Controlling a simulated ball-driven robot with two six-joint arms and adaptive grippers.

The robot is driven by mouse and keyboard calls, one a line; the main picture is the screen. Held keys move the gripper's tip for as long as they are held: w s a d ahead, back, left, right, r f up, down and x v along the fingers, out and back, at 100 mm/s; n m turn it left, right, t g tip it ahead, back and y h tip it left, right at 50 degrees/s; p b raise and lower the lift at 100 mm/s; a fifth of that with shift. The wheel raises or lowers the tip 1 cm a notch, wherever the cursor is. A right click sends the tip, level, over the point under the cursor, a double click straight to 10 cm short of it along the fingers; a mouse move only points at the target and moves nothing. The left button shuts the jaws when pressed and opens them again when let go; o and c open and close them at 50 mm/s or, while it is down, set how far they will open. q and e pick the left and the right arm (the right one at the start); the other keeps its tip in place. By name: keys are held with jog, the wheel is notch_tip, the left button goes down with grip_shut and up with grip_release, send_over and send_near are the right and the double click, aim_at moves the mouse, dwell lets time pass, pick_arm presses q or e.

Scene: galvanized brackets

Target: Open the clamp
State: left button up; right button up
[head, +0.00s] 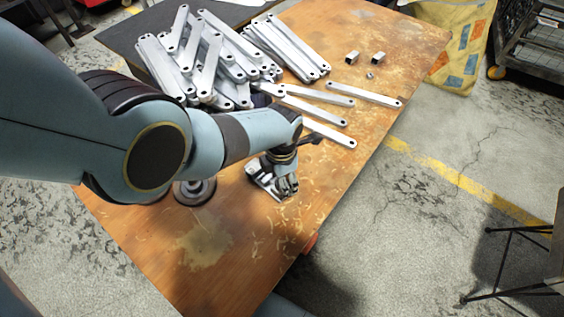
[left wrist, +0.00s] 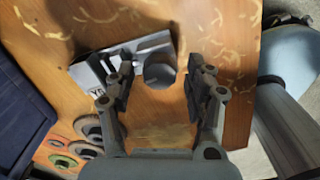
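The clamp (head: 259,173) is a small light-metal device on the wooden table, partly hidden by my left gripper in the head view. In the left wrist view the clamp (left wrist: 125,53) shows a pale metal base with a grey round part at its right end. My left gripper (head: 287,186) is low over the table at the clamp. In the left wrist view my left gripper (left wrist: 160,76) is open, its fingers on either side of the round part. I cannot tell whether they touch it. My right gripper is not in view.
A large pile of galvanized brackets (head: 208,58) covers the table's far left, with several loose ones beside it. Two small metal blocks (head: 352,57) lie farther right. Several round discs (left wrist: 87,128) and a dark bin (left wrist: 18,115) are left of my gripper. The table's near end is clear.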

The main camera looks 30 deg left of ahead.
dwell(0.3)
pick_arm(q)
jog(key=m, duration=0.4)
jog(key=shift+m, duration=0.3)
jog(key=m, duration=0.8)
jog(key=shift+w+m, duration=0.1)
jog(key=shift+m, duration=0.2)
jog(key=m, duration=0.4)
jog(key=shift+m, duration=0.4)
jog(key=shift+c, duration=0.4)
jog(key=c, duration=1)
